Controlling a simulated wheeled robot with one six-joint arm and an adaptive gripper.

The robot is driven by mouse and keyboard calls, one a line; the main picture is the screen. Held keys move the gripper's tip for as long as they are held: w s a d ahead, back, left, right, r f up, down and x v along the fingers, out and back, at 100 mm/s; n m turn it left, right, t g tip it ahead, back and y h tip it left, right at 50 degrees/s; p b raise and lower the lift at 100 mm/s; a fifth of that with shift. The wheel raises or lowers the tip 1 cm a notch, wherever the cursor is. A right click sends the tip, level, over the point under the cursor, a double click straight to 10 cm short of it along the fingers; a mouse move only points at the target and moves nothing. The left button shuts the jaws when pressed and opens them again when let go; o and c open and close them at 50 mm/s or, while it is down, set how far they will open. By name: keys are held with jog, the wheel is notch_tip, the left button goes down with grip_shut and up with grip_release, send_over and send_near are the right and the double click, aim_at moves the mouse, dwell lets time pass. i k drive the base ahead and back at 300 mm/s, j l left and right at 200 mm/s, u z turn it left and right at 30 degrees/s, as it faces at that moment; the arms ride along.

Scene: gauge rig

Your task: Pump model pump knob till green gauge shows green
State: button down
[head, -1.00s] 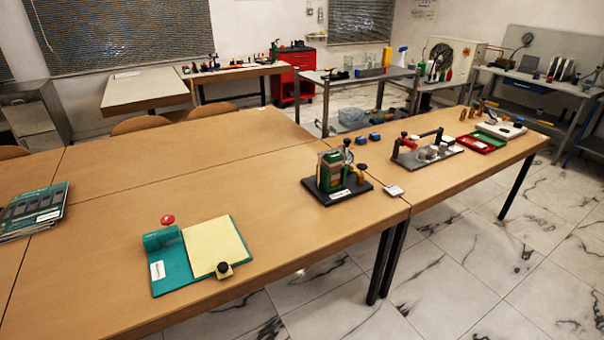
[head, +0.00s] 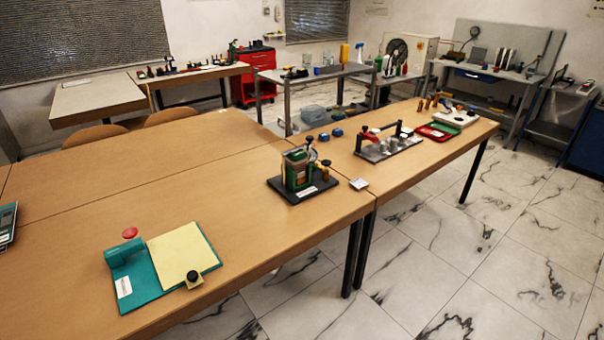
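A small rig (head: 298,172) stands on the front table, near the seam between two table sections. It has a green framed body on a black base plate, with dark round parts on top and a brass-coloured part with a dark knob at its right. Left of it lies a teal board (head: 137,288) with a teal cylinder, a red round knob (head: 130,233), a pale yellow sheet and a black knob at its front corner. I cannot tell which is the pump model. No gauge face or green reading can be made out. My gripper is not in view.
The long wooden table (head: 60,235) has bare room around the teal board. Farther right stand a grey-plate rig (head: 388,146) and a red-and-green tray (head: 437,131). Marble-patterned floor (head: 480,260) is open at the right. Benches and a red cabinet (head: 258,77) stand behind.

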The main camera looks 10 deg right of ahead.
aim_at(326, 162)
jog(key=i+l+u, duration=0.2)
jog(key=i+l, duration=0.2)
jog(key=i+l+u, duration=0.2)
jog(key=i+l, duration=0.3)
jog(key=i+l+u, duration=0.15)
jog(key=i+l, duration=0.35)
jog(key=i+l+u, duration=0.2)
jog(key=i+l, duration=0.2)
jog(key=l, duration=0.2)
